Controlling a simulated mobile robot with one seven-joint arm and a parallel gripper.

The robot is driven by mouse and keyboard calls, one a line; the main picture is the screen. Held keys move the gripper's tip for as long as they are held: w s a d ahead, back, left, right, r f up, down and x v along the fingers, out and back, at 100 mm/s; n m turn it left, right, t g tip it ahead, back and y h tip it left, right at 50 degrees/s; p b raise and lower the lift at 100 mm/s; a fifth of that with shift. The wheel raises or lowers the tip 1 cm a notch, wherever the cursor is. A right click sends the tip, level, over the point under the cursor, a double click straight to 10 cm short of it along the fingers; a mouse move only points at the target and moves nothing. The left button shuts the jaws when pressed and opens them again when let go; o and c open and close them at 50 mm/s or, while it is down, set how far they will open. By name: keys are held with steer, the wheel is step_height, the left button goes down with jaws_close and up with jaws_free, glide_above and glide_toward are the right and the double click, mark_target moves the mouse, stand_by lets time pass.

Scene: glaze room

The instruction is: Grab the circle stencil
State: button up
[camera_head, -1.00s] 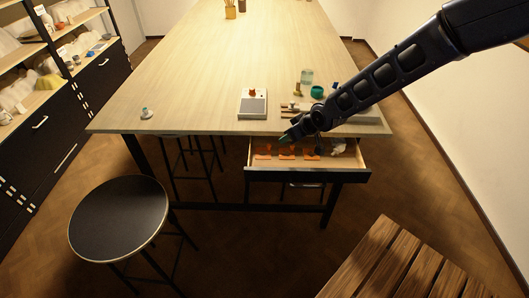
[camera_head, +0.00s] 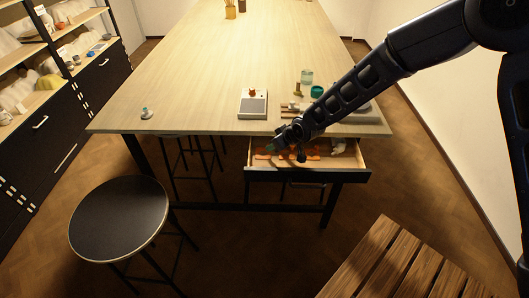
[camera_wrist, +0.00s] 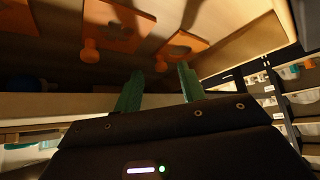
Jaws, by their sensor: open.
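Several orange stencils (camera_head: 312,154) lie in the open drawer (camera_head: 308,175) under the table's front edge. In the wrist view one stencil (camera_wrist: 183,46) has a rounded cutout that may be a circle. Another stencil (camera_wrist: 118,24) with an orange knob lies to its left, and part of a third (camera_wrist: 18,44) shows at the left edge. Which one is the circle stencil I cannot tell for sure. My gripper (camera_head: 271,148) is over the left part of the drawer. In the wrist view its green fingers (camera_wrist: 160,88) are apart and empty, short of the stencils.
The table (camera_head: 200,70) stands right behind and above the drawer. A white device (camera_head: 253,104), a green cup (camera_head: 317,91) and a glass jar (camera_head: 306,76) stand on it. A black stool (camera_head: 118,215) is at the left and a slatted wooden bench (camera_head: 400,265) at the front right.

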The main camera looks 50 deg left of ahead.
mark_target(272, 152)
steer(key=x, duration=0.3)
steer(key=shift+f, duration=0.15)
steer(key=shift+c, duration=0.2)
jaws_close()
steer(key=shift+d, duration=0.1)
